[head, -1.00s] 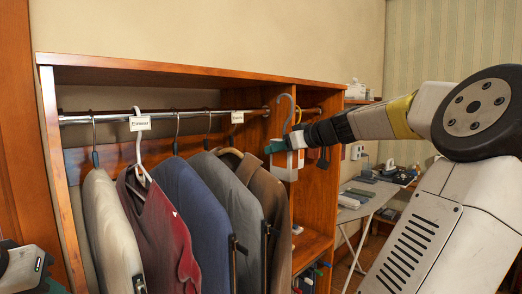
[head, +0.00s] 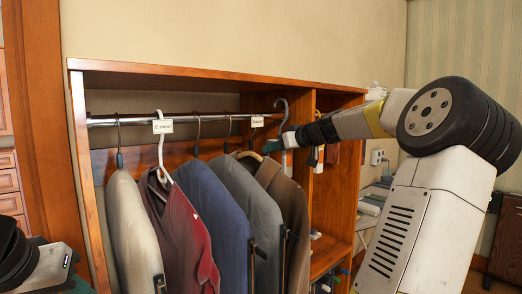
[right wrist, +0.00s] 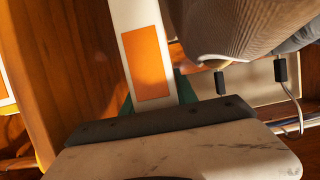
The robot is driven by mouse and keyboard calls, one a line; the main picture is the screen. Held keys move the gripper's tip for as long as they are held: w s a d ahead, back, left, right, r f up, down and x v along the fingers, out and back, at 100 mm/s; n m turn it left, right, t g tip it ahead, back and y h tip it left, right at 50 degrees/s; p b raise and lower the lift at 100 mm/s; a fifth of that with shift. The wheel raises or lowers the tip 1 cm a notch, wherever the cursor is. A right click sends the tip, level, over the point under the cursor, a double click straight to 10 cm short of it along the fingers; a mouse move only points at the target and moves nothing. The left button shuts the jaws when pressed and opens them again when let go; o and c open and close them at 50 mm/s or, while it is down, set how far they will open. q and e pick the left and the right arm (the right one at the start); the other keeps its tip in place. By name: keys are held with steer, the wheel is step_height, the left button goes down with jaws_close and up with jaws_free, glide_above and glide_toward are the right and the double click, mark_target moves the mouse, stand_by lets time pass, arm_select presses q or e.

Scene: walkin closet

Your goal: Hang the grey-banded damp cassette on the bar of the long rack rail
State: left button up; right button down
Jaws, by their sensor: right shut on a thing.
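My right gripper (head: 270,146) is shut on a white cassette (head: 288,162) at the right end of the long bay. Its grey hook (head: 282,114) rises above the gripper. In the right wrist view the held white body carries an orange panel (right wrist: 147,63); I see no grey band on it. The long rack rail (head: 100,122) runs left from there. The hook overlaps the rail's right end in the picture, and I cannot tell if it touches. My left gripper (head: 78,286) is barely in view at the bottom left, its jaws unclear.
Several garments hang on the rail, the brown jacket (head: 285,195) closest to the cassette. White tags (head: 162,126) hang on the rail. A wooden divider (head: 302,160) stands just right of the cassette. Small items (head: 320,158) hang in the bay beyond it.

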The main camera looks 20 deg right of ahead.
steer(key=shift+f+x, duration=0.25)
steer(key=shift+x, duration=1.15)
steer(key=shift+f+x, duration=0.3)
steer(key=shift+x, duration=1.1)
steer(key=shift+s, duration=0.2)
steer(key=c, duration=0.9)
jaws_free()
